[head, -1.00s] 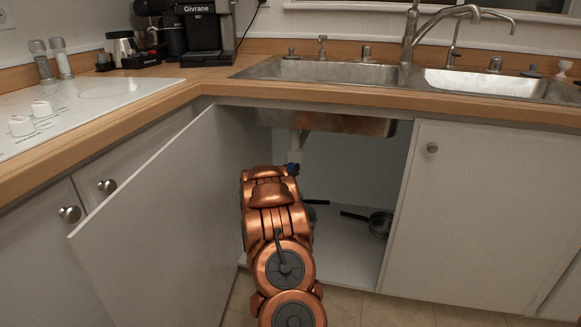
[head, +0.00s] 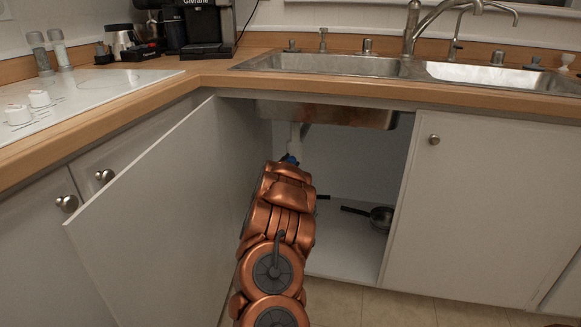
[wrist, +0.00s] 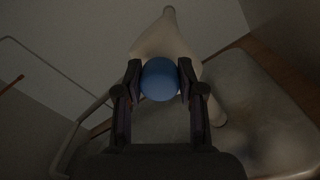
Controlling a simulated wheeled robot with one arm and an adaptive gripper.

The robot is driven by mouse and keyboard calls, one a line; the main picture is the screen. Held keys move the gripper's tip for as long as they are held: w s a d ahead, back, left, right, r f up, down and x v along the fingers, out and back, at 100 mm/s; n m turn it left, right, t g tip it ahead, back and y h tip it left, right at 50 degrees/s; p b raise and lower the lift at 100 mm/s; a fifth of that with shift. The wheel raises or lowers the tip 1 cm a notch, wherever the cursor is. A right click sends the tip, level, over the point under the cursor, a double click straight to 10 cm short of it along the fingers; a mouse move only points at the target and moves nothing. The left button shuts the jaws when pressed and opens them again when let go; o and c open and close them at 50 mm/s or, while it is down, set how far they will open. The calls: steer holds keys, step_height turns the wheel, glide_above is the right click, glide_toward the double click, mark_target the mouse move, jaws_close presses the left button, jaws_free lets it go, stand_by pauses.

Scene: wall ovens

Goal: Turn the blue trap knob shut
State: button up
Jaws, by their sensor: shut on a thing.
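The blue trap knob (wrist: 160,79) sits on a pale drain pipe (wrist: 168,38) under the sink, seen in the wrist view. My gripper (wrist: 160,82) is shut on the knob, with one dark finger on its left side and one on its right. In the head view a small piece of blue (head: 289,159) shows at the far end of my copper arm, inside the open cabinet. The arm hides my fingers and most of the knob there. How far the knob is turned cannot be told.
An open cabinet door (head: 165,200) stands close on the left of my arm. A pan (head: 381,217) lies on the cabinet floor to the right. The sink basin (head: 330,113) hangs above. The closed door (head: 480,210) is at the right.

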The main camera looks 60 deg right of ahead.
steer(key=shift+m+b, duration=0.4)
steer(key=shift+m, duration=0.4)
steer(key=shift+s, duration=0.1)
steer(key=o, duration=1.1)
steer(key=shift+o, duration=0.2)
steer(key=shift+a, duration=0.1)
steer(key=v, duration=1.1)
steer(key=shift+s+a, duration=0.15)
steer(key=shift+a, duration=0.2)
